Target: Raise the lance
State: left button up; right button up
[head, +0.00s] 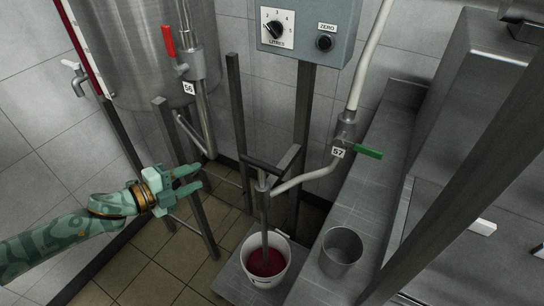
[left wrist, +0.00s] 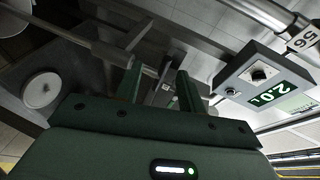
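The lance (head: 264,215) is a thin grey upright tube with a dark crossbar handle (head: 262,166) at its top. Its lower end stands inside a white bucket (head: 284,270) and is hidden in dark red liquid (head: 268,261). A pale hose joins it near the top from the right. My left gripper (head: 200,177) is left of the handle, apart from it, with its two fingers spread and nothing seen between them. The fingers also show apart in the left wrist view (left wrist: 160,88). My right gripper is not in view.
A valve marked 57 with a green lever (head: 368,152) sits on the hose. A steel tank (head: 140,50) with a red lever (head: 169,40) is at upper left. Grey posts (head: 240,120) stand behind the lance. A steel beaker (head: 341,250) stands right of the bucket. A control box (head: 305,30) hangs above.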

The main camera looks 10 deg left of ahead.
aim_at(253, 159)
pick_arm(q)
jog(key=shift+m+h, duration=0.8)
jog(key=b+x, duration=0.1)
jog(key=x, duration=0.4)
jog(key=s+d+b+x, duration=0.1)
jog(key=x, duration=0.4)
jog(key=s+d+r+b+x, duration=0.1)
jog(key=x, duration=0.5)
jog(key=shift+s+d+r+b, duration=0.1)
jog(key=shift+d+b, duration=0.15)
jog(key=shift+b, duration=0.05)
jog(key=shift+w+d, duration=0.25)
jog(key=shift+d, duration=0.05)
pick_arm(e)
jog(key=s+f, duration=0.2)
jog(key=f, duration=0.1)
